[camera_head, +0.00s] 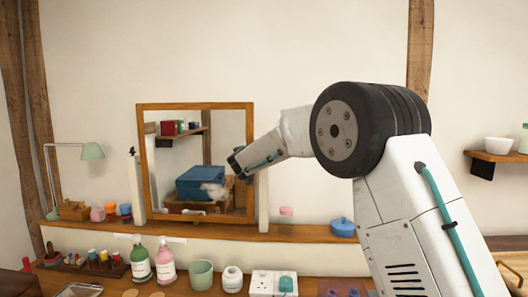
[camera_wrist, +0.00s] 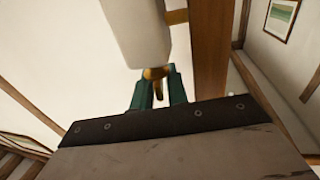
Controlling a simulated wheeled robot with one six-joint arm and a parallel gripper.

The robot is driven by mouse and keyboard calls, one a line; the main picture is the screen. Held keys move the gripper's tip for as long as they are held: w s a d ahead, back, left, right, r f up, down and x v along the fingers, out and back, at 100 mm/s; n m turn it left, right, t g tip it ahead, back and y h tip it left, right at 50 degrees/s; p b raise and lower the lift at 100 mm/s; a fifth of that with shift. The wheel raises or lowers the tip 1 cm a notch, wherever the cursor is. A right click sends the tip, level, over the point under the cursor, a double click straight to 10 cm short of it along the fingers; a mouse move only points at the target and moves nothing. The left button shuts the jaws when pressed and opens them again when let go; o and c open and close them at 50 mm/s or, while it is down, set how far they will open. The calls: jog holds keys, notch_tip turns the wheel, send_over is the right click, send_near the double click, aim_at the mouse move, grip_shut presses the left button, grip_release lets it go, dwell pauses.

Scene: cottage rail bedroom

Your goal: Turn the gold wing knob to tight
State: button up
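The gold wing knob (camera_wrist: 158,87) sits at the end of a white post (camera_wrist: 135,30) in the wrist view, with a gold collar against the post. The teal fingers of my gripper (camera_wrist: 158,93) stand on either side of the knob's wing, close to it. Whether they press on it is too small to tell. In the head view my gripper (camera_head: 238,164) is at the right side of the wood-framed mirror (camera_head: 195,106), by the right white post (camera_head: 263,205). The knob is hidden there behind my gripper.
The mirror stands on a wooden shelf (camera_head: 300,235). A blue lidded pot (camera_head: 342,227) and a pink jar (camera_head: 286,212) are to its right. A green lamp (camera_head: 92,151) and small pots are to its left. Bottles (camera_head: 165,262) and cups stand below.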

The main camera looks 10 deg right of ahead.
grip_shut()
jog(key=m+g+h, duration=0.1)
jog(key=m+h, duration=0.1)
jog(key=shift+a+g+h, duration=0.1)
jog(key=shift+g+h, duration=0.2)
jog(key=shift+g, duration=0.1)
jog(key=shift+m+g+h, duration=1.4)
jog(key=shift+g+h, duration=0.1)
jog(key=shift+g, duration=0.1)
grip_release()
